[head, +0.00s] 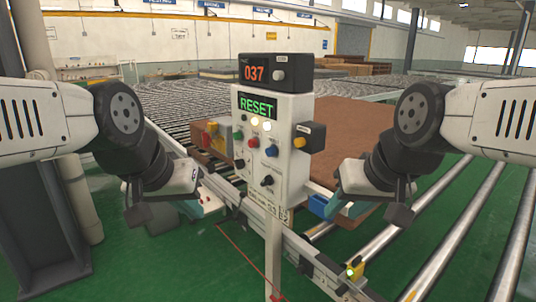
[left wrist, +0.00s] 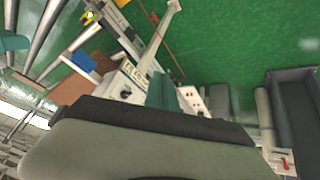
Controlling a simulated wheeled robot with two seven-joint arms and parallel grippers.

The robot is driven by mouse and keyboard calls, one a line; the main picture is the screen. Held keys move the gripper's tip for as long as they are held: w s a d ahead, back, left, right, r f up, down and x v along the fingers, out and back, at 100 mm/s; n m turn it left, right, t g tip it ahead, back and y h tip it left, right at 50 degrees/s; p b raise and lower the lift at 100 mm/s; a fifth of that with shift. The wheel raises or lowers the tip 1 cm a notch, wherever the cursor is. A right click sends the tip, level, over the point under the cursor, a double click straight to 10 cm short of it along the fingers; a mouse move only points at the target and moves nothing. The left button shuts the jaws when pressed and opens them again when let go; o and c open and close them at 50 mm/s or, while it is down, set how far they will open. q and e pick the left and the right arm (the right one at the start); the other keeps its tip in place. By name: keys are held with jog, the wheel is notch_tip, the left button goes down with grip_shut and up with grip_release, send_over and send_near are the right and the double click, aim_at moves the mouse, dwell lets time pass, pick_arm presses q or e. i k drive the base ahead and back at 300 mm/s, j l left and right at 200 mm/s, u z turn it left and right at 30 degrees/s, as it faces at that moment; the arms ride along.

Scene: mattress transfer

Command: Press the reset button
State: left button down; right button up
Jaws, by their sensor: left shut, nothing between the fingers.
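The white control box (head: 270,155) stands on a post in the middle of the head view, with a green RESET display (head: 257,105). Its face carries a green button (head: 239,135), a red button (head: 253,142), a blue button (head: 271,151) and dark knobs. A yellow button (head: 299,142) sits on a dark side box. No label shows which is the reset button. My left gripper (head: 211,201) is shut and empty, low and left of the box, apart from it. My right gripper (head: 352,208) is low right of it; its fingers are mostly hidden.
A black counter (head: 262,73) reading 037 tops the box. A brown slab (head: 350,135) lies on the conveyor behind it. Metal rollers (head: 455,235) run along the right. A blue block (head: 318,206) is at the conveyor edge. Room is open before the box.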

aim_at(270, 152)
jog(key=k+l+u, duration=0.7)
jog(key=k+l, duration=0.15)
